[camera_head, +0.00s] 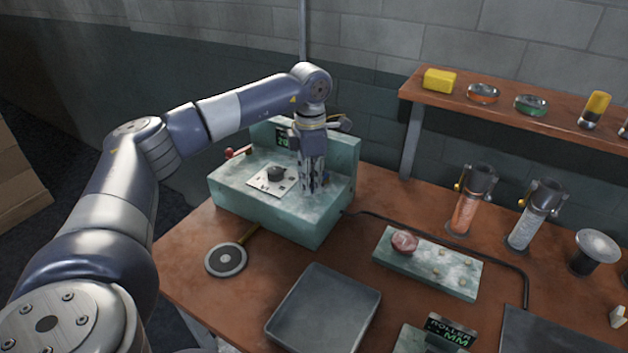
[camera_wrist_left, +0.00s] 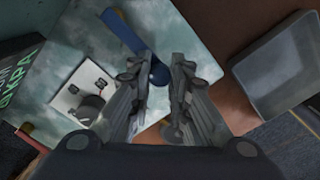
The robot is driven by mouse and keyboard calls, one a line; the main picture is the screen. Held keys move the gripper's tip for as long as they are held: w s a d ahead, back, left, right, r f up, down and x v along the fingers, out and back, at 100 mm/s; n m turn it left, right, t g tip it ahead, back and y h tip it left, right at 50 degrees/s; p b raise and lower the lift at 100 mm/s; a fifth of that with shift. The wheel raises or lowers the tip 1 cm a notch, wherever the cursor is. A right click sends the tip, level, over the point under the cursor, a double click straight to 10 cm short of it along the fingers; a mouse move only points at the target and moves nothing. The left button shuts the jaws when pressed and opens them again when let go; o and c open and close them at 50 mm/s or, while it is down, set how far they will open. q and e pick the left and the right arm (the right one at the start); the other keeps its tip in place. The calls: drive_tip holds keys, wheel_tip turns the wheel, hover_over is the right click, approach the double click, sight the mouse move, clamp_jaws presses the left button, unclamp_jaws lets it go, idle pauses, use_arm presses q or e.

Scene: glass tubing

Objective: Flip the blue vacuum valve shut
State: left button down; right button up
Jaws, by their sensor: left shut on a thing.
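The blue vacuum valve shows in the left wrist view as a flat blue lever (camera_wrist_left: 122,32) running up and left from a dark blue round hub (camera_wrist_left: 160,75). It sits on top of a green-grey box (camera_head: 268,222) at the back of the table. My left gripper (camera_head: 312,190) points down over the right part of that box. In the left wrist view, its two fingers (camera_wrist_left: 159,68) stand either side of the hub, shut on the valve. In the head view the gripper hides the valve. My right gripper is not in view.
The box carries a white plate with a black knob (camera_head: 276,174) and a red-tipped lever (camera_head: 235,152). A grey tray (camera_head: 322,310), a round disc (camera_head: 226,260) and a green block (camera_head: 430,266) lie nearby. Glass tubes (camera_head: 466,210) stand right, below a shelf (camera_head: 520,114).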

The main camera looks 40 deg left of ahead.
use_arm(q)
drive_tip(key=shift+r, duration=0.1)
drive_tip(key=c, duration=1.4)
unclamp_jaws()
drive_tip(key=shift+c, duration=0.2)
wheel_tip(320, 180, up, 12)
